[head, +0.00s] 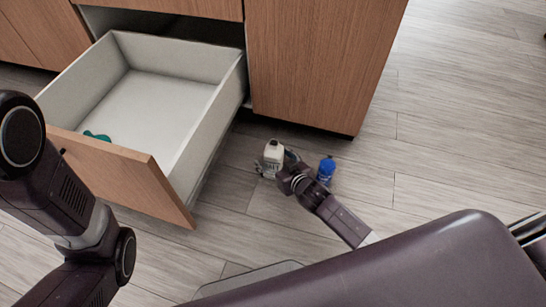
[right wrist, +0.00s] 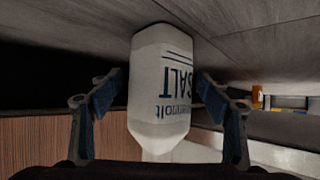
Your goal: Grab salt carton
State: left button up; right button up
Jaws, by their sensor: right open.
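The salt carton (head: 273,155) is white with dark lettering and stands on the floor beside the open drawer, near the cabinet's base. In the right wrist view the salt carton (right wrist: 162,85) appears upside down, with its SALT label facing me. My right gripper (head: 284,163) is low by the floor at the carton. Its two blue-padded fingers (right wrist: 160,105) are open, one on each side of the carton, with a visible gap on the left; contact on the right is unclear. My left arm shows at the left, but its gripper is out of view.
A pulled-out drawer (head: 215,115) with a wooden front stands left of the carton, with a green item (head: 97,136) inside. The wooden cabinet (head: 325,60) is behind. A blue container (head: 326,168) stands right of my gripper. The floor farther right is clear.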

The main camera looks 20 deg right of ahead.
jog(key=c, duration=1.5)
jog(key=shift+r, duration=0.1)
jog(key=shift+c, duration=0.4)
jog(key=shift+r, duration=0.1)
